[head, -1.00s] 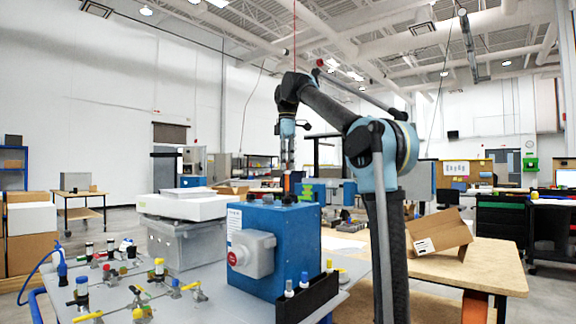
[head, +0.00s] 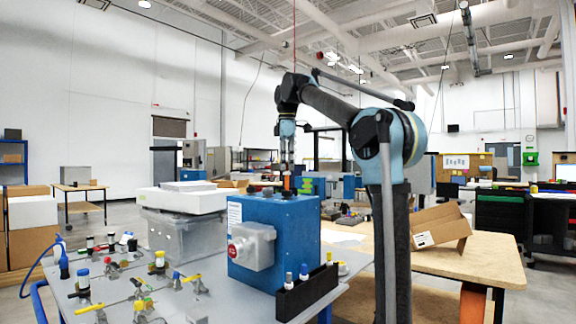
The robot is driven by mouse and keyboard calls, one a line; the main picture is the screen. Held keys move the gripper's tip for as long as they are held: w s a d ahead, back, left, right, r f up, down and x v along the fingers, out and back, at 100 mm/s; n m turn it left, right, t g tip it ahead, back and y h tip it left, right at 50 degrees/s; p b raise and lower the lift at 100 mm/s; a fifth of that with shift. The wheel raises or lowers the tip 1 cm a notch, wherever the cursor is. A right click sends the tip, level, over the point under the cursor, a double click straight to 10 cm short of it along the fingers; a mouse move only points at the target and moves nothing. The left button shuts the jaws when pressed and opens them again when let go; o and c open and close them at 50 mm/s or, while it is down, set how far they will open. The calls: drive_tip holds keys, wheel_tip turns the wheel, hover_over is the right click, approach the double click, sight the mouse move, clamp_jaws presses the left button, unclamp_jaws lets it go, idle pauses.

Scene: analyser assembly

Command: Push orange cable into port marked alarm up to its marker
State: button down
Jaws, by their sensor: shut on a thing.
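My gripper (head: 288,160) is in the head view, pointing down at the end of my arm, above the top of the blue box (head: 300,235). It is small and far off, and its fingers are hard to make out. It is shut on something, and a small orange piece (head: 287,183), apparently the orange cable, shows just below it. I cannot tell whether that piece touches the box. The port marked alarm and the cable's marker cannot be made out.
The grey bench (head: 225,300) carries several coloured valves, a grey housing with a white top (head: 190,200), and a black holder (head: 308,295) with small bottles. An open cardboard box (head: 440,228) stands on the wooden table (head: 455,265) to the right.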

sight(287, 171)
drive_tip(key=shift+f, duration=2.35)
drive_tip(key=c, duration=1.6)
unclamp_jaws()
drive_tip(key=shift+r, duration=0.15)
